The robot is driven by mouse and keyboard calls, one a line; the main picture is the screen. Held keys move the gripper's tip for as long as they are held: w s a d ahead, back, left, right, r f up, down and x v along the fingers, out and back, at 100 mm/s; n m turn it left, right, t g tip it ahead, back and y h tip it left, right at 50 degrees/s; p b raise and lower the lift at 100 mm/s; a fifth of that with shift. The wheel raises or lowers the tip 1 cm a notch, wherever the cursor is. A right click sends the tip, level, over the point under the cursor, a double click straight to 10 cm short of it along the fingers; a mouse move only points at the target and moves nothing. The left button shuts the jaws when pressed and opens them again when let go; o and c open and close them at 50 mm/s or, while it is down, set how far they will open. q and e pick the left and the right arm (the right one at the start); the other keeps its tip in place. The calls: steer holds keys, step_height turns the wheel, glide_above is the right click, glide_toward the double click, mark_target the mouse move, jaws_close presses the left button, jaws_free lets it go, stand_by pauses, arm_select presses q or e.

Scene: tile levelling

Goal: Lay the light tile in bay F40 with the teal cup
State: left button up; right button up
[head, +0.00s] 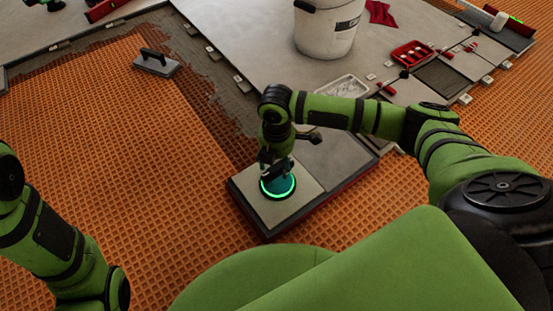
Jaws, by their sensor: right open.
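A light tile (302,184) lies on the left half of a low dark-edged base (265,231) on the orange mat. The teal cup (265,187), with a glowing green ring, sits on this tile. My right gripper (276,174) points down right at the cup; its jaws are open, and its fingertips are small and partly hidden against the cup. A darker grey tile (345,156) lies on the right half of the base. My left arm shows at the left edge, but its gripper is out of view. No label marks bay F40 that I can read.
Orange waffled matting (90,110) covers much of the floor. A trowel (156,63) lies on it. Grey laid tiles (240,30) carry a white bucket (327,28), a clear tray (341,91) and a red tray (411,54). Small clips line the tile edges.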

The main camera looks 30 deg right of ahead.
steer(key=shift+f+b, duration=0.45)
steer(key=shift+f, duration=0.5)
jaws_close()
